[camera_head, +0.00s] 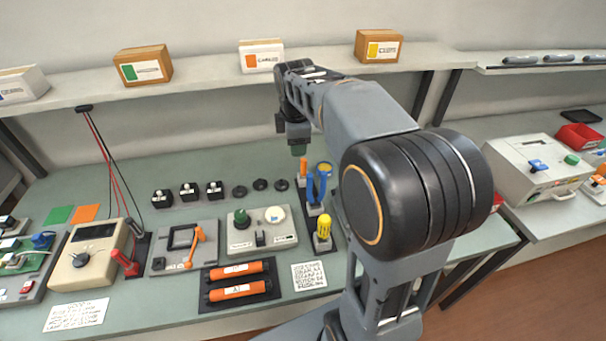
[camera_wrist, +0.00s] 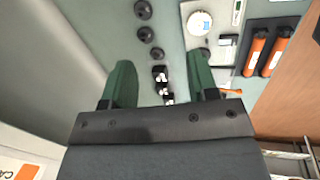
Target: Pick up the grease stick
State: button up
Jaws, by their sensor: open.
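Several upright items stand in a row at the right of the bench in the head view: an orange stick (camera_head: 303,169), a blue tool (camera_head: 317,186) and a yellow-topped item (camera_head: 323,228) in a grey holder. I cannot tell for certain which is the grease stick; the orange stick and the yellow-topped item are both stick-like. My gripper (camera_head: 299,149) points down just above the orange stick, apparently apart from it. In the wrist view its green fingers (camera_wrist: 160,82) are spread with nothing held between them. None of these upright items shows clearly there.
Two orange cartridges (camera_head: 237,281) lie on a dark mat at the front. A grey unit with green and white knobs (camera_head: 262,230) stands left of the upright items. Several black discs (camera_head: 260,184) lie farther back. A shelf with boxes (camera_head: 261,56) runs behind.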

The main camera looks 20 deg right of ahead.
aim_at(303, 160)
jog(key=w+d+f+n, duration=0.2)
jog(key=w+f+n, duration=0.1)
jog(key=f, duration=0.1)
jog(key=w+d+f+n+g+b, duration=0.1)
jog(key=w+d+f+n, duration=0.1)
jog(key=w+f+n, duration=0.1)
jog(key=w+d+f+n+b, duration=0.1)
jog(key=w+d+f+n, duration=0.1)
jog(key=f, duration=0.5)
jog(key=shift+w+d+f+n+h, duration=0.15)
jog(key=shift+w+n, duration=0.3)
jog(key=shift+w, duration=0.25)
jog(key=shift+w+d+r+n+h, duration=0.15)
jog(key=shift+w+n, duration=0.3)
jog(key=shift+w, duration=0.25)
jog(key=shift+w+d+f+p, duration=0.1)
jog(key=shift+d+f+p, duration=0.1)
jog(key=shift+f, duration=1.5)
jog(key=shift+w+d+f+p, duration=0.1)
jog(key=shift+f+p, duration=0.05)
jog(key=shift+f, duration=1.5)
jog(key=shift+c, duration=0.2)
grip_shut()
jog(key=shift+r, duration=0.1)
